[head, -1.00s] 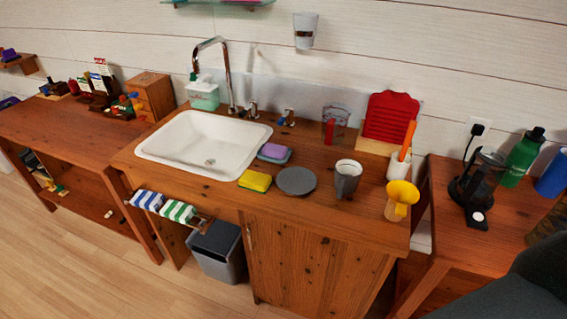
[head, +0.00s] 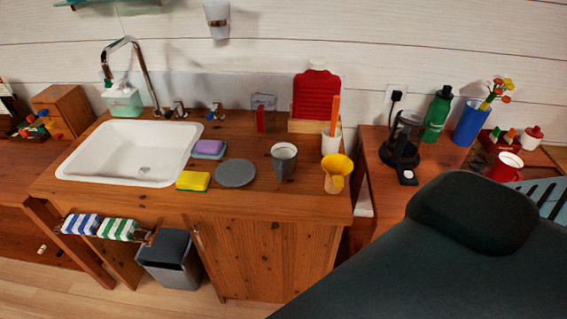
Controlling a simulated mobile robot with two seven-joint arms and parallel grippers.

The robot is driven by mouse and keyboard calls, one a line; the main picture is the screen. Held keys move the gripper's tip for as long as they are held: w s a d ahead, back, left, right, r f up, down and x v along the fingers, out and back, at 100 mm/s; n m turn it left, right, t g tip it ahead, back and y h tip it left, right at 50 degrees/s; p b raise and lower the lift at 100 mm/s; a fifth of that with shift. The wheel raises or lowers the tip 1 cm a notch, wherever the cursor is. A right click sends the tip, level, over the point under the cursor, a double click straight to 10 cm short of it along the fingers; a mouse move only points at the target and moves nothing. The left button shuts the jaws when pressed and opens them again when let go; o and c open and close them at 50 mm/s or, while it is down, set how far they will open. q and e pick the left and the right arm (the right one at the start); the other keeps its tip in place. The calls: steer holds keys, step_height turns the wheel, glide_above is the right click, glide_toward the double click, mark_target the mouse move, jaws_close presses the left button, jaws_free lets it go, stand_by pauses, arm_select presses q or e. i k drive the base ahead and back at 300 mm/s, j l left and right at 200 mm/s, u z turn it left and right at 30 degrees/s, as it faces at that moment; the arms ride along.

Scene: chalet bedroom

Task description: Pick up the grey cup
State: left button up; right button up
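The grey cup (head: 284,160) stands upright on the wooden sink counter, with its open top facing up. It sits between a flat dark grey disc (head: 235,173) on its left and a yellow funnel-like piece (head: 336,172) on its right. Nothing covers the cup. A large dark part at the lower right looks like my own arm or body. Neither of my grippers shows in the head view.
A white sink (head: 130,152) fills the counter's left part. A yellow sponge (head: 193,181) lies near the front edge. A clear measuring cup (head: 263,112), a red board (head: 317,95) and a white holder (head: 331,139) stand behind. A bin (head: 170,258) stands below.

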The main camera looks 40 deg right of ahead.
mark_target(284, 155)
steer(key=l+u, duration=0.1)
steer(key=l, duration=0.3)
steer(key=k+l+u, duration=0.1)
steer(key=l, duration=0.25)
steer(key=k+l+u, duration=0.1)
steer(key=l, duration=0.3)
steer(key=k+l+u, duration=0.1)
steer(key=l, duration=0.25)
